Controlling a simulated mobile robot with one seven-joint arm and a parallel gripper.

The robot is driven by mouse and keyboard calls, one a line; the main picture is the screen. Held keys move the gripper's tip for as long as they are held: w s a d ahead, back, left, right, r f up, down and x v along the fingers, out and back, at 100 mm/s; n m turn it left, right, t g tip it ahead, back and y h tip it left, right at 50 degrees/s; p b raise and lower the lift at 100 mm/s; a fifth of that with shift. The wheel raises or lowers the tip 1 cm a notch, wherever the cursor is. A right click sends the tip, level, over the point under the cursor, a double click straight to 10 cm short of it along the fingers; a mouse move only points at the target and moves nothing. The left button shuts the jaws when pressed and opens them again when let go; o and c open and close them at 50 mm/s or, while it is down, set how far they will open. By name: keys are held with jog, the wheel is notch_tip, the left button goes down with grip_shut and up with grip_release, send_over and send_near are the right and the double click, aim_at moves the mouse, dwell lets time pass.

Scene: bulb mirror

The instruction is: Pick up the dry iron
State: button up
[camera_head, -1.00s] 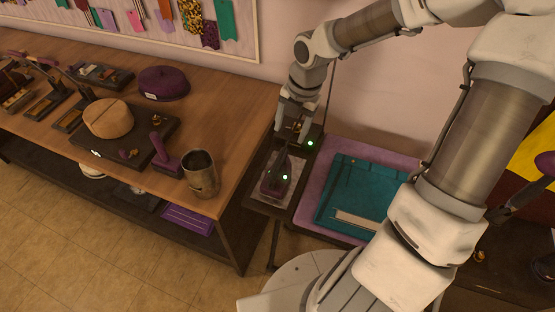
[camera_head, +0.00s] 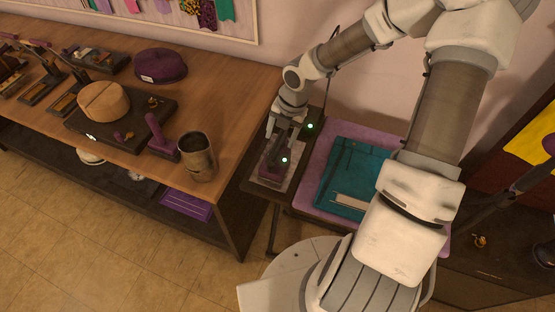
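The dry iron is the dark purple iron (camera_head: 271,169) on the small stand beside the workbench's right end. A green light shows at its right side. My gripper (camera_head: 283,137) points down right over the iron, at its handle. Its fingers look apart, one on each side of the handle area. The fingers and the dim light partly hide the handle, and I cannot tell whether they touch it.
A purple padded board (camera_head: 312,172) with a teal cloth (camera_head: 350,172) lies just right of the stand. The wooden workbench (camera_head: 225,92) at left holds a metal cup (camera_head: 197,158), a hat block (camera_head: 103,101) and a purple hat (camera_head: 160,66). The wall is close behind my arm.

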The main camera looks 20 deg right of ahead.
aim_at(278, 143)
jog(key=f, duration=0.4)
jog(key=shift+w+a+f+b, duration=0.15)
jog(key=shift+a+f+b, duration=0.2)
jog(key=shift+a+b, duration=0.05)
grip_shut()
jog(key=shift+r, duration=0.1)
dwell(0.9)
